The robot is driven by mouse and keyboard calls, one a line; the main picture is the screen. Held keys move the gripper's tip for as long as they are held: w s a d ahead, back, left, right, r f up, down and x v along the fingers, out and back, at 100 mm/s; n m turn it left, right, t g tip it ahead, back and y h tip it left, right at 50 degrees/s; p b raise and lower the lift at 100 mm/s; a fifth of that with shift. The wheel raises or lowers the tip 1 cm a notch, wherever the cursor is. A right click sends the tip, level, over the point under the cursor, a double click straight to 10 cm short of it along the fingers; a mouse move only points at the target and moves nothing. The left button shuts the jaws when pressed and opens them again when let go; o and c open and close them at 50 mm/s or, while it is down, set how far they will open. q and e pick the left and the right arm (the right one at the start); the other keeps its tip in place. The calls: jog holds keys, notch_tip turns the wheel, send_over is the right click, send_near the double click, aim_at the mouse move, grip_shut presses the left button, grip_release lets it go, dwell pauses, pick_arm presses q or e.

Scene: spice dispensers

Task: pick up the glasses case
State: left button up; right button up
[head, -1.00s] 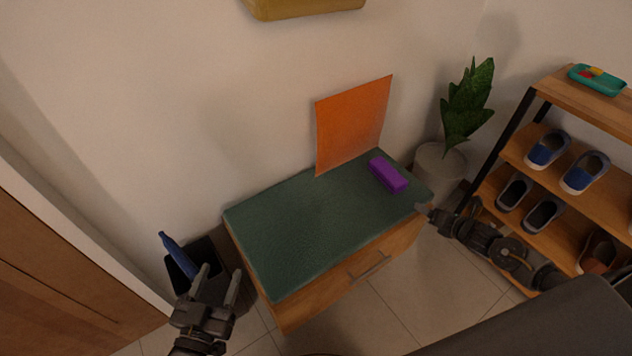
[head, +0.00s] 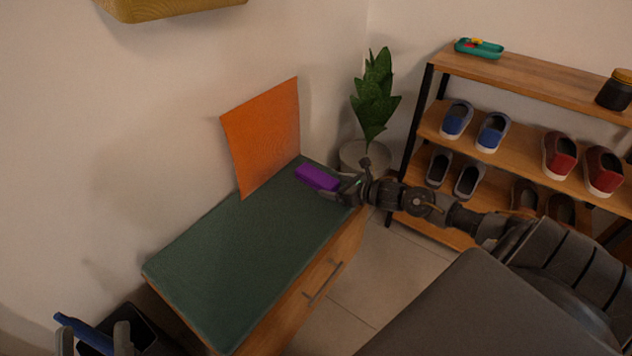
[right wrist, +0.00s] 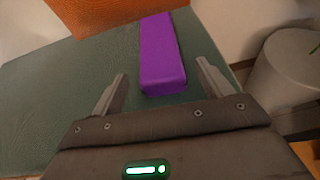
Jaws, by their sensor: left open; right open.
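The glasses case appears to be the purple box (head: 317,177) lying on the green top of the low cabinet, near its far right end. In the right wrist view the purple box (right wrist: 161,55) lies ahead, its near end close to the gap between the fingers. My right gripper (head: 345,187) is open at the near right end of the box; its fingers (right wrist: 160,88) show on both sides, with nothing held. My left gripper (head: 94,338) is at the lower left by the dark bin, open, partly cut off by the frame edge.
The green-topped cabinet (head: 235,255) is otherwise clear on top. An orange sheet (head: 263,135) leans on the wall behind it. A potted plant (head: 375,100) stands beyond. A shoe rack (head: 520,80) is at the right. A dark bin (head: 140,325) holds a blue object (head: 82,331).

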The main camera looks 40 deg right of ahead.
aim_at(324, 182)
jog(key=shift+b+x, duration=0.75)
jog(key=shift+x, duration=1.65)
jog(key=shift+w, duration=0.35)
pick_arm(q)
jog(key=a+r+t, duration=0.1)
jog(key=s+a+r+t, duration=0.1)
jog(key=t, duration=0.1)
jog(key=shift+a+n, duration=0.1)
jog(key=shift+n, duration=0.2)
pick_arm(e)
jog(key=c, duration=1.1)
jog(key=shift+r, duration=0.15)
